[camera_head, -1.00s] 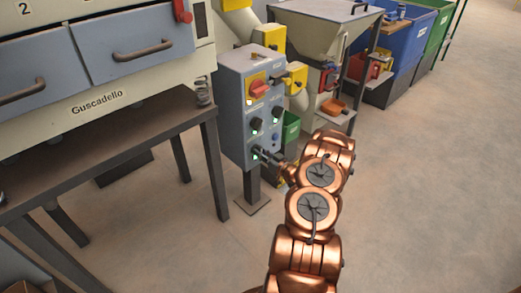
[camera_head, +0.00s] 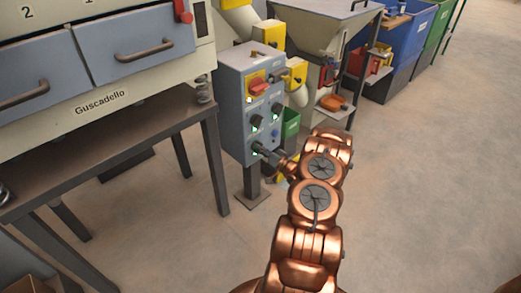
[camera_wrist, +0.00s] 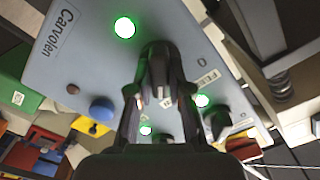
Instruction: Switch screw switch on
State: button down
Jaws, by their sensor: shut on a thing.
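The grey control box (camera_head: 237,120) stands on a post left of my arm. Its front carries several switches and green lamps. My gripper (camera_head: 266,153) is at the lowest switch on that front. In the wrist view, my gripper (camera_wrist: 160,92) is shut on a dark switch knob (camera_wrist: 160,56), with a finger on each side. The fingers hide part of the knob, so I cannot tell which way it points. A lit green lamp (camera_wrist: 124,27) shows beside it. Which labelled switch is the screw switch is not readable.
Another black knob (camera_wrist: 217,121) and a blue button (camera_wrist: 102,109) are close to my gripper. A red rotary switch on a yellow plate (camera_head: 257,84) sits higher on the box. A dark table (camera_head: 110,150) stands left. The floor (camera_head: 430,200) to the right is clear.

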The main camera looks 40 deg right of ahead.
dwell(0.4)
jog(key=c, duration=1.1)
grip_release()
jog(key=s, duration=1.2)
jog(key=shift+a, duration=0.2)
